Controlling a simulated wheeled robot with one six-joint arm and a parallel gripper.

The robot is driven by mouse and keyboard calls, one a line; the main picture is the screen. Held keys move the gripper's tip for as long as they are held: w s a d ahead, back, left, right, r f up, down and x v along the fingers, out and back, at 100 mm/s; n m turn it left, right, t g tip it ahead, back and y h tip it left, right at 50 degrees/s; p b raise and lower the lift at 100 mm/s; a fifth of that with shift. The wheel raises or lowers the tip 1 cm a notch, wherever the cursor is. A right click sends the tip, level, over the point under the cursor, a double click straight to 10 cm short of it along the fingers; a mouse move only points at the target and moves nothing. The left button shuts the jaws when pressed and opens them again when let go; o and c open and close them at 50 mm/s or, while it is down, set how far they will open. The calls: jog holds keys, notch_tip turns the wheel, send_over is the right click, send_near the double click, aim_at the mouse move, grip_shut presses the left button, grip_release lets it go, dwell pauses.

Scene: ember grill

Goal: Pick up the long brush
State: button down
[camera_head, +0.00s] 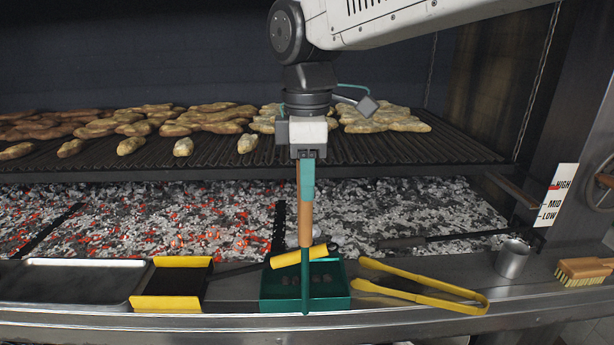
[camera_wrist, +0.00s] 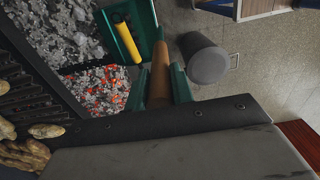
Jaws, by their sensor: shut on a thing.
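My gripper (camera_head: 307,182) points straight down over the front ledge, its teal fingers shut on a brown wooden handle. This handle belongs to the long brush (camera_head: 306,222), which hangs roughly upright below the fingers. Its lower part is green and reaches down in front of the green tray (camera_head: 272,296). No bristles can be made out. In the wrist view, the brush (camera_wrist: 160,72) runs between the two fingers of my gripper (camera_wrist: 160,88), with its green end beyond.
A yellow-handled tool (camera_head: 299,256) lies across the green tray, close to the brush. Yellow tongs (camera_head: 425,288), a metal cup (camera_head: 512,259) and a small brush (camera_head: 583,271) stand to the right. Glowing coals (camera_head: 170,235) lie behind.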

jog(key=shift+f, duration=0.3)
jog(key=shift+f, duration=0.15)
jog(key=c, duration=1.2)
grip_release()
notch_tip(320, 180, up, 12)
jog(key=shift+s+d+r, duration=0.1)
